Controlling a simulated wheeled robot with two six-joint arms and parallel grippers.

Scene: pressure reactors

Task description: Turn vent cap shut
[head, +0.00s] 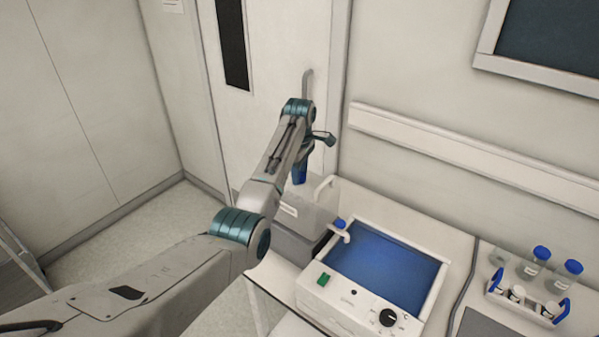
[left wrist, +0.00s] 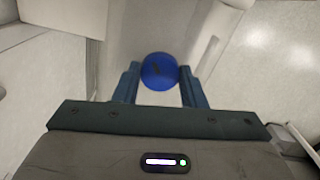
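The vent cap is a round blue cap (left wrist: 159,71) on a pale, translucent jug (head: 311,207) beside the blue bath in the head view. My right gripper is not in view.
A bath unit with blue liquid (head: 388,268), a green switch and a black knob stands right of the jug. A rack (head: 525,303) holds several bottles at the far right. A wall rail (head: 470,155) runs behind the bench; a door is behind my arm.

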